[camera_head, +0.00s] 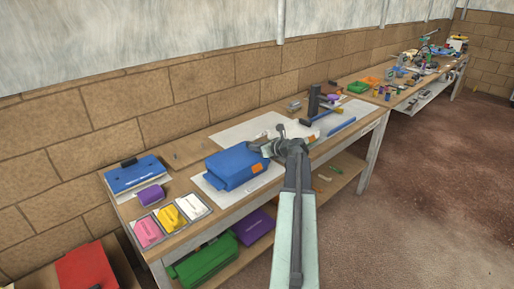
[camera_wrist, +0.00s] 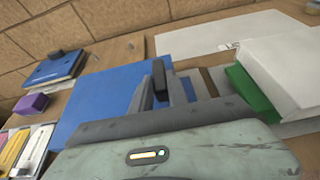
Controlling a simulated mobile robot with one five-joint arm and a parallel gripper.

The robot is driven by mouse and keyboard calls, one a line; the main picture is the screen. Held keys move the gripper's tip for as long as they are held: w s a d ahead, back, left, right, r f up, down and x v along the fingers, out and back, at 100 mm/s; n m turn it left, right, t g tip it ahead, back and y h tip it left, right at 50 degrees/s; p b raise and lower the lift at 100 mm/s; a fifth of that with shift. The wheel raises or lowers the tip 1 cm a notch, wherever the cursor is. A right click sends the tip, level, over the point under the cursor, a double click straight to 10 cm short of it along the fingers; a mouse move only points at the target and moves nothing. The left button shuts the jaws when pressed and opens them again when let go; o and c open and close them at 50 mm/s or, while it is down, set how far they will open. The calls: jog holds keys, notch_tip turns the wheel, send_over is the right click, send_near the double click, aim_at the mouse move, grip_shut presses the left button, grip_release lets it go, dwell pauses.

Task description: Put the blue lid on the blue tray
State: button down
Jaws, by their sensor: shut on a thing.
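A broad blue block-like thing (camera_head: 232,166), which I take to be the blue lid, is at the front of the bench over white paper. Its flat blue top (camera_wrist: 110,85) fills the middle left of the wrist view. My gripper (camera_head: 271,147) is at its right end. In the wrist view my gripper (camera_wrist: 160,84) is shut on a small dark upright knob (camera_wrist: 159,72). Whether the lid touches anything underneath is hidden. A flatter blue piece (camera_head: 136,177) with a black knob lies at the bench's left end; it also shows in the wrist view (camera_wrist: 50,70). I cannot tell which is the tray.
A purple block (camera_head: 151,195) and pink, yellow and white pieces in small trays (camera_head: 171,219) are at the front left. A dark upright tool (camera_head: 315,100) and a blue bar (camera_head: 341,127) are to the right. A brick wall (camera_head: 160,95) runs behind the bench.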

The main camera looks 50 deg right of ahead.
jog(key=shift+f+b, duration=0.55)
jog(key=shift+b, duration=0.05)
dwell(0.6)
jog(key=c, duration=1.2)
grip_release()
jog(key=p+v, duration=0.3)
jog(key=v, duration=0.5)
jog(key=shift+w, duration=0.1)
